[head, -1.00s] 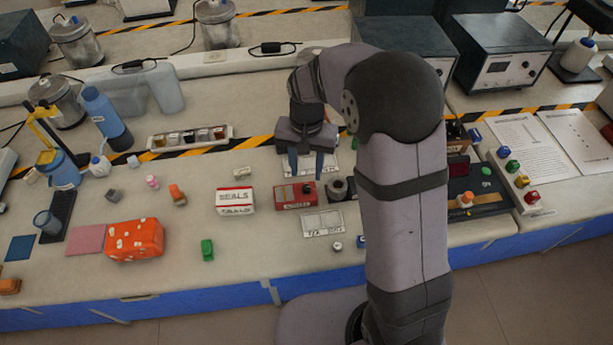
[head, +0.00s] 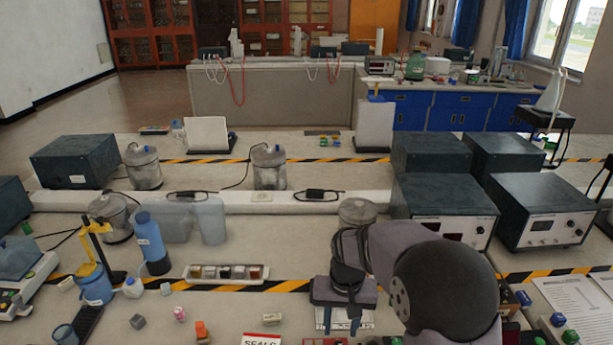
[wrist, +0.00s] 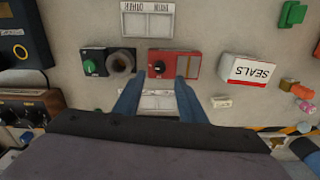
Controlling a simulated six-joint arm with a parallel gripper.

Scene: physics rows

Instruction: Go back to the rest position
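My gripper (head: 341,324) hangs above the bench near the lower middle of the head view, fingers pointing down. In the wrist view its two blue fingers (wrist: 157,92) stand apart with nothing between them, so it is open and empty. A white label card (wrist: 158,101) lies on the bench below the fingers. A red box with a black knob (wrist: 188,64) sits just beyond the fingertips in the wrist view, apart from them. The head view cuts off most of the red box at its bottom edge.
A white SEALS box (wrist: 250,70) lies beside the red box. A black device with a green button (wrist: 90,64) is on its other side. A tray of small jars (head: 227,273) and a blue bottle (head: 152,243) stand left of my arm. Grey instruments (head: 445,205) stand behind it.

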